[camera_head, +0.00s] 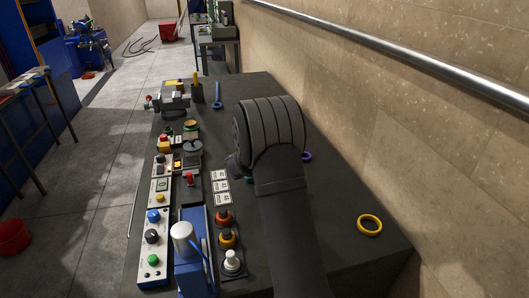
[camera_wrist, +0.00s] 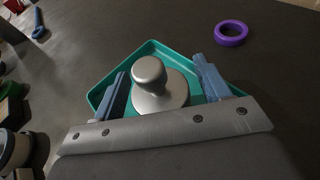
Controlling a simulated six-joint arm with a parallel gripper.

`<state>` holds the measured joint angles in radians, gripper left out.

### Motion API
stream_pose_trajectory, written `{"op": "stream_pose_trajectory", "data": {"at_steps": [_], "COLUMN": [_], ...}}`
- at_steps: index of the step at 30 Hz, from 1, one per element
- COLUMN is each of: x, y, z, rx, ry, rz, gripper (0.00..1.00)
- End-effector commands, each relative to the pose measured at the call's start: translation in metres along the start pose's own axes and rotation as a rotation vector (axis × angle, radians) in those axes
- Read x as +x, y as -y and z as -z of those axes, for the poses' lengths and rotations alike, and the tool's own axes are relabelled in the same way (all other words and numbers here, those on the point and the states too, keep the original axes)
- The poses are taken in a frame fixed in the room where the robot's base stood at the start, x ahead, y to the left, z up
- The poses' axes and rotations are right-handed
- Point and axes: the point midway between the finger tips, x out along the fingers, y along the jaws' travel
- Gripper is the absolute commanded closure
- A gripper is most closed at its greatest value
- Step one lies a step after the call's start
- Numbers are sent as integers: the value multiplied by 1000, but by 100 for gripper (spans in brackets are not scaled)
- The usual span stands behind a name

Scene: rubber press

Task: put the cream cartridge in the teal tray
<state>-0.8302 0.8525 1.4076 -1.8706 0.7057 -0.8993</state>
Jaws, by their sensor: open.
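My gripper (camera_wrist: 162,82) is open, its two blue-grey fingers on either side of a silver-grey knobbed piece (camera_wrist: 150,72) with a round base. That piece stands upright in the teal tray (camera_wrist: 104,84), with space visible beside the fingers. In the head view my arm hides most of the tray, and only a teal sliver (camera_head: 249,180) shows. A pale, cream-white knobbed cartridge (camera_head: 232,258) stands at the near end of a row on the bench. I cannot tell whether the grey piece is also a cartridge of the cream kind.
A red cartridge (camera_head: 224,217) and an orange one (camera_head: 228,238) stand in the same row, beside a blue press (camera_head: 194,258). A button panel (camera_head: 154,238) runs along the left. A purple ring (camera_wrist: 231,33) and a yellow ring (camera_head: 369,225) lie to the right, with bare bench around.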

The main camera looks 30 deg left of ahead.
Motion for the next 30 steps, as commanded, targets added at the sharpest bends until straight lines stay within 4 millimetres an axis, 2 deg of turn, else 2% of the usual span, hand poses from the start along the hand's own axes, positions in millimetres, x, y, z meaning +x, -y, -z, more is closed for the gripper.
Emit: {"op": "stream_pose_trajectory", "data": {"at_steps": [5, 8, 15, 21, 25, 30], "x": [-7, -23, -77, -109, -119, -122], "y": [-1, -1, -1, -1, 0, 0], "z": [-4, -4, -4, -3, -3, -3], "rx": [0, -1, -1, 0, 0, 0], "ry": [1, 1, 1, 0, 1, 0], "rz": [-2, -3, -3, -3, -1, 0], "gripper": [31, 31, 31, 31, 31, 31]}}
